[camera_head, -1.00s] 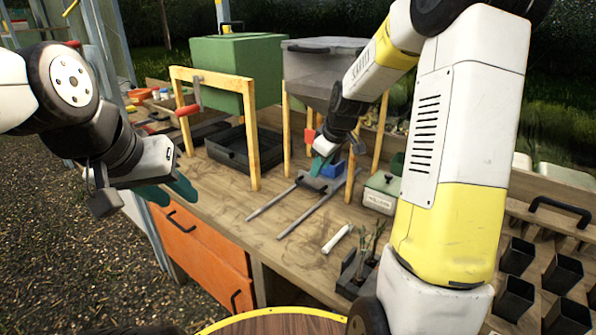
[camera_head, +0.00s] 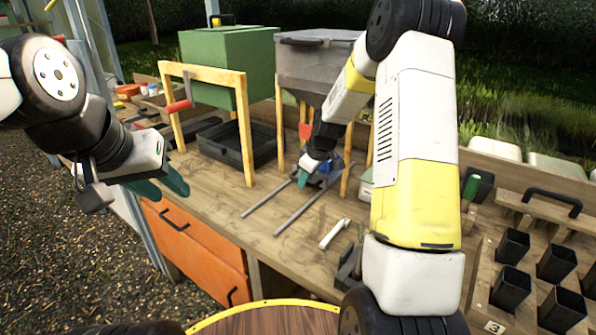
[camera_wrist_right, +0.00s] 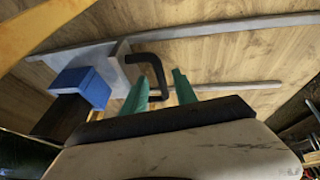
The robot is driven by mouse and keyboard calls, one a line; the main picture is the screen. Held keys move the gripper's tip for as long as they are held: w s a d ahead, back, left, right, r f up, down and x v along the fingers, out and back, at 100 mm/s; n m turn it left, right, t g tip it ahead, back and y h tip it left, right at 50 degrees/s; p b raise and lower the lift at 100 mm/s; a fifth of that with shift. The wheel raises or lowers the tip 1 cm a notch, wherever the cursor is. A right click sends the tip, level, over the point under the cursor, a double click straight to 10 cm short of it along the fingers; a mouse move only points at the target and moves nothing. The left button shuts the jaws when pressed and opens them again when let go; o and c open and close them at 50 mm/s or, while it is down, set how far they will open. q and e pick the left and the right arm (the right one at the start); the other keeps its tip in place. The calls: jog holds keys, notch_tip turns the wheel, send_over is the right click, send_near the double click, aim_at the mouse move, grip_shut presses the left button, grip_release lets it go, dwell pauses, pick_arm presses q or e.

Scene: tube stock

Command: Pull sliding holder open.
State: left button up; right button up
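The sliding holder is a grey plate (camera_wrist_right: 120,72) with a black C-shaped handle (camera_wrist_right: 152,62), set at two grey rails (camera_head: 310,202) on the bench under a hopper. A blue box (camera_wrist_right: 82,86) sits beside the plate in the right wrist view. My right gripper (camera_head: 303,178) is low at the holder's front. In the right wrist view its teal fingers (camera_wrist_right: 160,90) are apart, and part of the handle shows between them; contact cannot be told. My left gripper (camera_head: 162,188) is open and empty, off the bench's left side.
A wooden frame (camera_head: 247,130) and a black tray (camera_head: 225,150) stand left of the rails. The grey hopper (camera_head: 315,65) is above the holder. A white tube (camera_head: 335,233) lies in front. Black pots (camera_head: 510,285) stand at the right. Bench space between the rails and front edge is mostly clear.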

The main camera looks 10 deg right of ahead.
grip_shut()
dwell(1.4)
